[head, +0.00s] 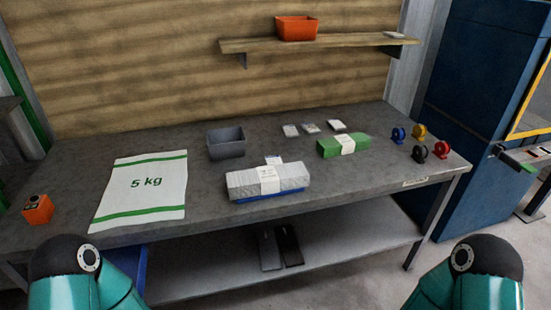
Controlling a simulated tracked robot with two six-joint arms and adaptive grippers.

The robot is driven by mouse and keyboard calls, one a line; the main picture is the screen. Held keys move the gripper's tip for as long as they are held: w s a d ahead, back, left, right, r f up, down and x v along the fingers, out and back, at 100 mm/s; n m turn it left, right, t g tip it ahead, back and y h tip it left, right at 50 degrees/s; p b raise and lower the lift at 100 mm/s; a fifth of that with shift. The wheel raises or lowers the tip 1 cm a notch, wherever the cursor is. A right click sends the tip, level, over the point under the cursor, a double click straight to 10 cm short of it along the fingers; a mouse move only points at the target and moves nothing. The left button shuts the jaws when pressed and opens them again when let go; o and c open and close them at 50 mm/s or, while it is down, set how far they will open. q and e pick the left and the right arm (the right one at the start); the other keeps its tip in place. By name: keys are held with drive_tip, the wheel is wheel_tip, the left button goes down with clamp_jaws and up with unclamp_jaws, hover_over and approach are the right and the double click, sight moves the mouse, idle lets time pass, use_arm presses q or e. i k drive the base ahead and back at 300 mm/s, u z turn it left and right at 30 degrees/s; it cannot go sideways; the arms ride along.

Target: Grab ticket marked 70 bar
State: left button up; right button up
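Three small white tickets or cards lie in a row at the back middle of the grey table: a left one (291,130), a middle one (311,128) and a right one (336,126). Another small white card (273,160) shows just behind the grey wrapped bundle (268,181), partly hidden by it. The print on all of these is too small to read, so I cannot tell which is marked 70 bar. Only teal and black parts of my two arms show at the bottom corners; neither gripper is in view.
A white 5 kg sack (145,183) lies flat at left, near an orange device (38,209). A grey bin (226,142), a green bundle (343,146) and several coloured rolls (420,131) stand on the table (340,190). A shelf (345,43) above holds an orange bin (297,28).

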sight(274, 160)
drive_tip(key=z, duration=0.05)
drive_tip(key=i, duration=0.3)
drive_tip(key=u, duration=0.2)
drive_tip(key=k, duration=0.9)
drive_tip(key=z, duration=0.25)
drive_tip(key=i, duration=1.1)
drive_tip(key=u, duration=2.8)
